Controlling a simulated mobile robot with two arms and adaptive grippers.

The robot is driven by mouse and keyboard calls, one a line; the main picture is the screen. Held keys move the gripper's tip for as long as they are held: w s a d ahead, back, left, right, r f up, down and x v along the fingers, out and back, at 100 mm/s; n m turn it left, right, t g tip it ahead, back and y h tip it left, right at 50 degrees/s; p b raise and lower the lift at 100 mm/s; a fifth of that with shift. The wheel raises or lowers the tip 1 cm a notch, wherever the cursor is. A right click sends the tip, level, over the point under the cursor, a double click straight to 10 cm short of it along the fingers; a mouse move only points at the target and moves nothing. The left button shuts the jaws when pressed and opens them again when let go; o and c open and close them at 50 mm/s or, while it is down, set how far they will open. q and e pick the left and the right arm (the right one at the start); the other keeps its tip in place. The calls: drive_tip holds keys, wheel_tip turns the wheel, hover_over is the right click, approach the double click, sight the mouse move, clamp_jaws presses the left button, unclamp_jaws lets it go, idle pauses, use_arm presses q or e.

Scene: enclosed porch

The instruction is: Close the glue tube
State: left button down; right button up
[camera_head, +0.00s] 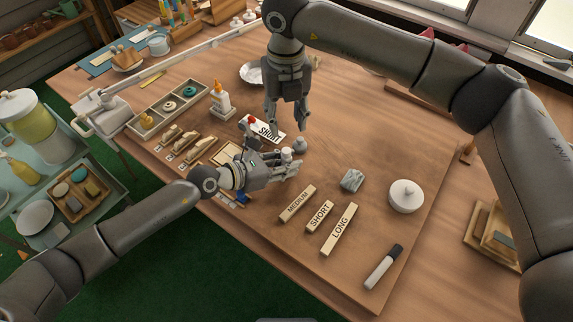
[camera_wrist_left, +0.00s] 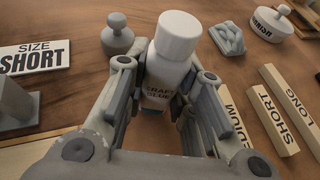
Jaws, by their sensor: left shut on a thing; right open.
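A white tube lettered "CRAFT GLUE" (camera_wrist_left: 160,88) stands roughly upright between the fingers of my left gripper (camera_wrist_left: 165,110), which is shut on it. Its wide white top (camera_wrist_left: 179,35) points up; I cannot tell whether this is a seated cap. In the head view, only the tube's pale top (camera_head: 287,152) shows above my left gripper (camera_head: 284,168); its lower part is hidden by the fingers. My right gripper (camera_head: 287,122) is open and empty, pointing down above the table, behind the tube and near the "SHORT" sign.
A small grey knobbed piece (camera_head: 300,145) stands close beside the tube. A "SIZE SHORT" sign (camera_head: 268,131) lies behind. Blocks marked MEDIUM (camera_head: 297,204), SHORT (camera_head: 320,215) and LONG (camera_head: 338,229) lie in front. A white lidded pot (camera_head: 406,196) stands right. The right-hand tabletop has free room.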

wheel_tip(320, 180, up, 2)
drive_tip(key=shift+r, duration=0.1)
use_arm(q)
drive_tip(key=c, duration=1.2)
unclamp_jaws()
drive_tip(key=shift+o, duration=0.2)
drive_tip(key=v, duration=1.2)
drive_tip(key=shift+r, duration=0.1)
